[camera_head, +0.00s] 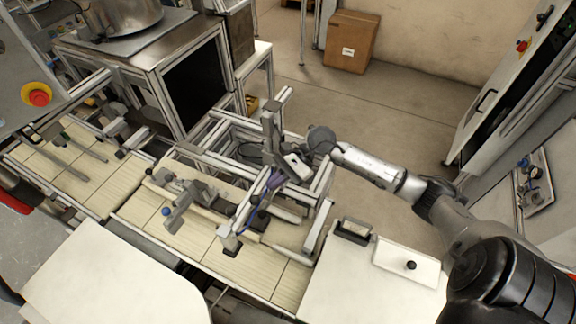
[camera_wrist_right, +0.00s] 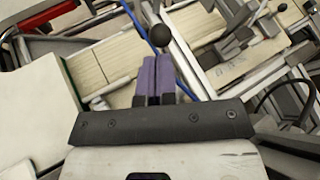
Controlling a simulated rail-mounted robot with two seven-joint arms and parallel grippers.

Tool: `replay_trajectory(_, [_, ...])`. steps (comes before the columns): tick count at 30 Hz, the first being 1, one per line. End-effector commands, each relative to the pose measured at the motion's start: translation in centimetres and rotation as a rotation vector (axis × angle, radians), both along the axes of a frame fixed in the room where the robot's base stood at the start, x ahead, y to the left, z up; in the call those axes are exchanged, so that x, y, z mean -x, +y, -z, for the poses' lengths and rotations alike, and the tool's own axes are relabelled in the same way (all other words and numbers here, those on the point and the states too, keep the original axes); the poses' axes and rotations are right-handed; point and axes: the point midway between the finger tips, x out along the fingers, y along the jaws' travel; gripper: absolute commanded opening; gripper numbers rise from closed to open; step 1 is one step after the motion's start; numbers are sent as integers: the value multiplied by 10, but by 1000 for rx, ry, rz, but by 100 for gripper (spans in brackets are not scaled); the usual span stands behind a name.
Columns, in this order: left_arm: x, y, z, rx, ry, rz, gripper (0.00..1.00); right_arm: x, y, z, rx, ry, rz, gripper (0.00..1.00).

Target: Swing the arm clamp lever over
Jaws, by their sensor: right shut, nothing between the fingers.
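My right gripper (camera_head: 272,183) reaches in from the right over the conveyor fixture, its purple fingers pointing down and left. In the right wrist view the two purple fingers (camera_wrist_right: 156,78) lie together with nothing between them. A dark round knob (camera_wrist_right: 160,36) on a grey rod, apparently the clamp lever's, shows just beyond the fingertips; I cannot tell whether they touch it. In the head view a dark ball knob (camera_head: 262,213) sits below the gripper, by grey clamp parts. The lever's lower end and pivot are not clear. My left gripper is not in view.
Aluminium frame rails (camera_head: 228,165) surround the work area behind the gripper. A grey bracket (camera_head: 184,200) stands on the conveyor (camera_head: 140,215) to the left. A white table with a black-knobbed plate (camera_head: 395,258) lies at the right front. Open floor (camera_head: 385,110) lies behind.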

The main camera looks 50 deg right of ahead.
Motion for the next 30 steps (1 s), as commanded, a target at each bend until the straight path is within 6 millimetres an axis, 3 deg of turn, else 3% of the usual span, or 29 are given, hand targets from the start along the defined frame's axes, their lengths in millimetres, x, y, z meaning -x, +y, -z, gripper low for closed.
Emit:
replay_trajectory(9, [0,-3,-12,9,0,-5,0,-8,25,12,-3,1,1,0])
replay_trajectory(30, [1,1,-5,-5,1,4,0,-8,31,18,49,-12,-1,0])
